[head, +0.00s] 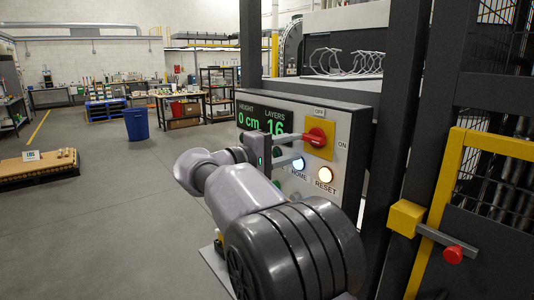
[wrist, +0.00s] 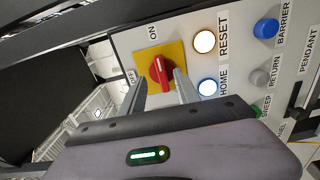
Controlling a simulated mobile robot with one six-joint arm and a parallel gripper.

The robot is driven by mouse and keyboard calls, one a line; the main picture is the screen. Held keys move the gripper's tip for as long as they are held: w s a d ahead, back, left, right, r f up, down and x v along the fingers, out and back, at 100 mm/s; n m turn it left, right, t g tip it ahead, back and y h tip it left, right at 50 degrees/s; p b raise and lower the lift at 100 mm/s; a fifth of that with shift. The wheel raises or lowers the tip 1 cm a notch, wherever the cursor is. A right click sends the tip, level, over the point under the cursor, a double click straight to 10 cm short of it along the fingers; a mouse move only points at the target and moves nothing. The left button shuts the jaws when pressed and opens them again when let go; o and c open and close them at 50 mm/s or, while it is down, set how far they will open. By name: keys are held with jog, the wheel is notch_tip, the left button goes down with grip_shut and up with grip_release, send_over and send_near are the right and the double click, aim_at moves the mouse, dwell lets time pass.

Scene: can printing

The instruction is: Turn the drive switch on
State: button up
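The red rotary switch (head: 317,137) sits on a yellow plate on the control panel, with an ON label to its right and an OFF label above it. In the wrist view the red switch (wrist: 161,69) shows between my fingertips, with ON above it and OFF to its left. My gripper (head: 303,148) is at the panel front; in the wrist view my gripper (wrist: 158,78) is open, one finger on each side of the knob. I cannot tell whether the fingers touch it. The exact way the knob points is hard to tell.
The lit RESET button (wrist: 204,42) and lit HOME button (wrist: 207,87) are close to the right finger. A blue BARRIER button (wrist: 266,28) is farther right. A display (head: 264,118) reads 0 cm and 16. A yellow-framed gate (head: 449,185) stands right; open floor lies left.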

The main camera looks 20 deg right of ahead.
jog(key=p+v, duration=0.1)
jog(key=v, duration=0.9)
jog(key=s+d+f+m+g+y+b, duration=0.1)
jog(key=s+d+f+g+y+b, duration=0.25)
jog(key=s+f, duration=0.65)
jog(key=s+d+f+m+y+b, duration=0.1)
jog(key=s+d+f+y+b, duration=0.25)
jog(key=s+f+y, duration=0.5)
jog(key=s+a+f+m+t+y+b, duration=0.3)
jog(key=s+a+f+m+y+b, duration=0.2)
jog(key=s+a+f, duration=0.8)
jog(key=shift+s+a+f+m+y+b, duration=0.15)
jog(key=shift+s+f+m+y+b, duration=0.2)
jog(key=shift+s+m+y, duration=0.45)
jog(key=shift+w, duration=0.15)
